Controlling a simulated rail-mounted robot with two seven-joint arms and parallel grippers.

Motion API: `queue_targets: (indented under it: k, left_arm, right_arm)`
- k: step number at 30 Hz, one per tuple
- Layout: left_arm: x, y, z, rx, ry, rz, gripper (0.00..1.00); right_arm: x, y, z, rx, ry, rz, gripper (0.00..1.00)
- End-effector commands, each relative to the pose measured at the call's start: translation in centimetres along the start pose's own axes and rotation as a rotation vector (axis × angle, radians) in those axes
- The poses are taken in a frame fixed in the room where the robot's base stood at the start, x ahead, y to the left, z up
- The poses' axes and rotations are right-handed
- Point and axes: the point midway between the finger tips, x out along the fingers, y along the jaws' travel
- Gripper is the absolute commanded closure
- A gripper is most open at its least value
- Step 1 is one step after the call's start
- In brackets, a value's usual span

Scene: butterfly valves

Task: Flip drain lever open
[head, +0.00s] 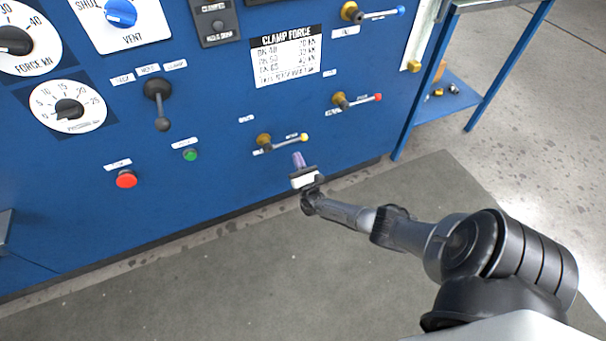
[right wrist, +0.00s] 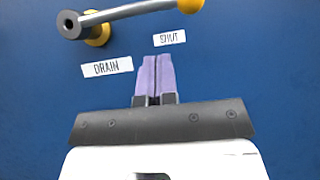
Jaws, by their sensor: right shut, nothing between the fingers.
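The drain lever (head: 290,139) is a grey handle with a yellow tip on a brass valve body, low on the blue panel. It points right, roughly level and tilted slightly up. In the right wrist view the lever (right wrist: 135,12) crosses the top, with its pivot at the left and the yellow knob at the right. The labels DRAIN (right wrist: 106,67) and SHUT (right wrist: 170,38) sit below it. My right gripper (head: 297,156) is just below the lever, its purple fingers closed together and empty. In the wrist view the fingers (right wrist: 155,60) end below the lever, apart from it. My left gripper is not in view.
A red-tipped lever (head: 360,100) is above right and a blue-tipped lever (head: 375,14) higher up. A green button (head: 190,154), a red button (head: 126,179) and a black selector lever (head: 160,105) are to the left. A blue-legged stand (head: 475,105) is at right. The floor in front is clear.

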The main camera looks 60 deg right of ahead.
Motion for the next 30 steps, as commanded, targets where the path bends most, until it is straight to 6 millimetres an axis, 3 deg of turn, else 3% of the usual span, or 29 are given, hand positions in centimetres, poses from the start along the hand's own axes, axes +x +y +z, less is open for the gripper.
queue_targets:
  k: [12,30]
  left_arm:
    - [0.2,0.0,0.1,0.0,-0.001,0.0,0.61]
    - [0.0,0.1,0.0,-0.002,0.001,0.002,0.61]
  right_arm:
    - [2.5,0.0,2.5,0.001,0.001,-0.001,1.0]
    - [2.9,-0.3,3.0,-0.01,0.001,0.003,1.0]
